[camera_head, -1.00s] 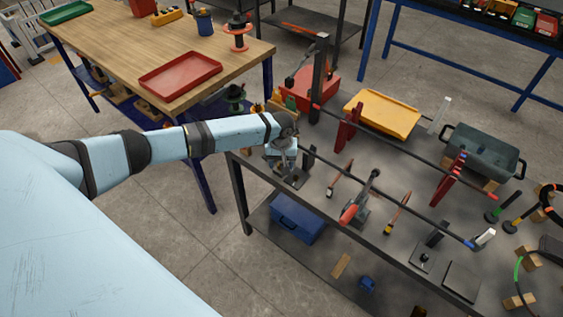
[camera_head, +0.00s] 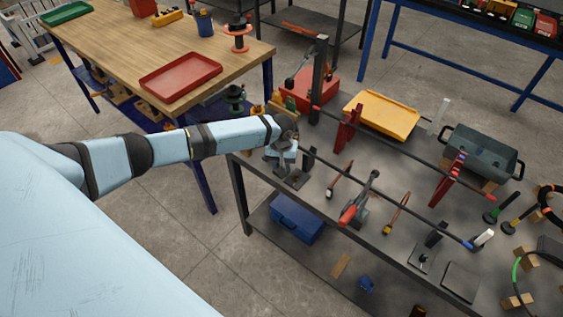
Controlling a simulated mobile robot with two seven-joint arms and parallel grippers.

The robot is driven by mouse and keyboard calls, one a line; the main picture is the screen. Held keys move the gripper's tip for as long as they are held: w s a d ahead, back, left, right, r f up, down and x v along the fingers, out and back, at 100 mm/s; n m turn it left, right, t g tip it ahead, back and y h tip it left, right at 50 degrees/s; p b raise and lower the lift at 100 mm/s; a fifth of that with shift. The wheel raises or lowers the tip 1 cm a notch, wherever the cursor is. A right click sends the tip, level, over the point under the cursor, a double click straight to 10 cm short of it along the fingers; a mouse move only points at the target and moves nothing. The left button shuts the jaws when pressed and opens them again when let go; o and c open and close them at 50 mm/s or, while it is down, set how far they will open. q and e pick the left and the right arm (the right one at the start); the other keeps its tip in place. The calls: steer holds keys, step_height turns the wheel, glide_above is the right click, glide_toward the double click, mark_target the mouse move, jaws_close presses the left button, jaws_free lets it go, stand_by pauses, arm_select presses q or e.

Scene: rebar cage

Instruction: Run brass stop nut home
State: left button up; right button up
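My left arm reaches in from the left, and my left gripper (camera_head: 287,168) is at the near left corner of the grey bench (camera_head: 300,240). It is beside the left end of a long dark rod (camera_head: 395,197), which runs right to a blue tip. The gripper is small and partly hidden by its own wrist, so I cannot tell whether the fingers are open or shut, or whether they touch the rod. I cannot make out a brass stop nut; it may be hidden by the gripper or too small. My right gripper is not in view.
Behind are a second rod (camera_head: 390,145), red supports (camera_head: 347,128), a yellow tray (camera_head: 382,112) and a grey-green bin (camera_head: 482,152). A wooden table (camera_head: 120,55) with a red tray (camera_head: 180,77) stands at the upper left.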

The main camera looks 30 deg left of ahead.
arm_select(q)
steer(key=m+p, duration=0.1)
steer(key=m, duration=0.1)
steer(key=shift+r+m, duration=0.15)
steer(key=shift+m, duration=0.15)
steer(key=shift+m+p, duration=0.6)
steer(key=shift+m, duration=0.3)
steer(key=m+p, duration=0.1)
steer(key=m, duration=0.9)
steer(key=shift+m+p, duration=0.35)
steer(key=shift+m, duration=0.05)
steer(key=m, duration=0.5)
steer(key=m+b, duration=0.1)
steer(key=m, duration=0.5)
steer(key=shift+f, duration=0.2)
steer(key=m+b, duration=0.2)
steer(key=m, duration=0.4)
steer(key=m+b, duration=0.1)
steer(key=m, duration=0.2)
steer(key=m+b, duration=0.1)
steer(key=m, duration=0.2)
steer(key=shift+m, duration=0.3)
steer(key=m+b, duration=0.1)
steer(key=m, duration=0.4)
steer(key=shift+s+m+b, duration=0.1)
steer(key=shift+m+b, duration=0.2)
steer(key=shift+b, duration=0.1)
